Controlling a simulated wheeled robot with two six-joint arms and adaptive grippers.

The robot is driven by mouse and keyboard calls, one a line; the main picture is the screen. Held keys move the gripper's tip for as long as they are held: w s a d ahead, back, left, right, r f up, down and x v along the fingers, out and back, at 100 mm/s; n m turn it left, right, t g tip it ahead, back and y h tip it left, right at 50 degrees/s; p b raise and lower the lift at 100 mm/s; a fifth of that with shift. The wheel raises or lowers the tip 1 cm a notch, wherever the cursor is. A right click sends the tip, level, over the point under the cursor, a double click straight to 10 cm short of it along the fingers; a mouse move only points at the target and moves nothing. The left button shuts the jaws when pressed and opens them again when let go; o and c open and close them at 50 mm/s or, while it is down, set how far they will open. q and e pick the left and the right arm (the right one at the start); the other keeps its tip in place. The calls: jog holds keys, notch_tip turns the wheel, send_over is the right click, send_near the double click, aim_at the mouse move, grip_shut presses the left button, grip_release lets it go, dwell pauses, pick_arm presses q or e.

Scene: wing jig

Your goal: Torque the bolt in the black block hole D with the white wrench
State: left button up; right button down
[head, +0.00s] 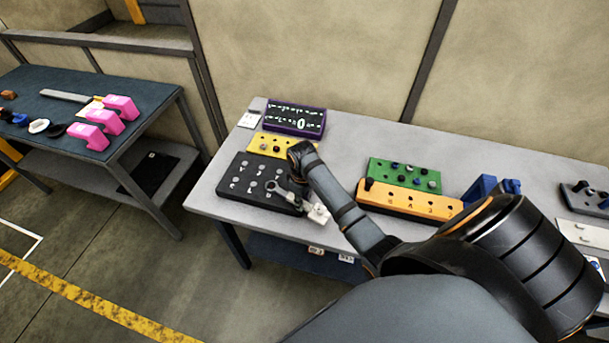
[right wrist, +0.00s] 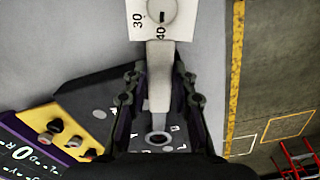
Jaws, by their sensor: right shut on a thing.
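The black block (head: 240,172) lies at the left end of the grey table, with several round holes or bolts and pale letters too small to read. It also shows in the right wrist view (right wrist: 80,98). My right gripper (right wrist: 158,88) is shut on the white wrench (right wrist: 160,62). The wrench's ring end (head: 273,186) is over the right part of the black block; I cannot tell whether it sits around a bolt. A white square head marked 30 and 40 (right wrist: 185,18) is at its other end. Hole D is not readable. My left gripper is not in view.
A purple panel (head: 312,128) showing 0 and a yellow block (head: 258,143) stand behind the black block. Green (head: 400,165) and orange (head: 400,204) blocks lie to the right. A dark side table (head: 70,85) holds pink pieces.

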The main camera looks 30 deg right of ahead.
jog(key=shift+s+a+r+m+p, duration=0.2)
jog(key=shift+s+a+m+p, duration=0.1)
jog(key=shift+a+m+p, duration=0.35)
jog(key=shift+a+f, duration=0.15)
jog(key=shift+s+a+m+p, duration=0.1)
jog(key=shift+a+m+p, duration=0.45)
jog(key=shift+p, duration=0.2)
jog(key=shift+s+a+m+p, duration=0.1)
jog(key=shift+a+m+p, duration=0.25)
jog(key=shift+a+m, duration=0.45)
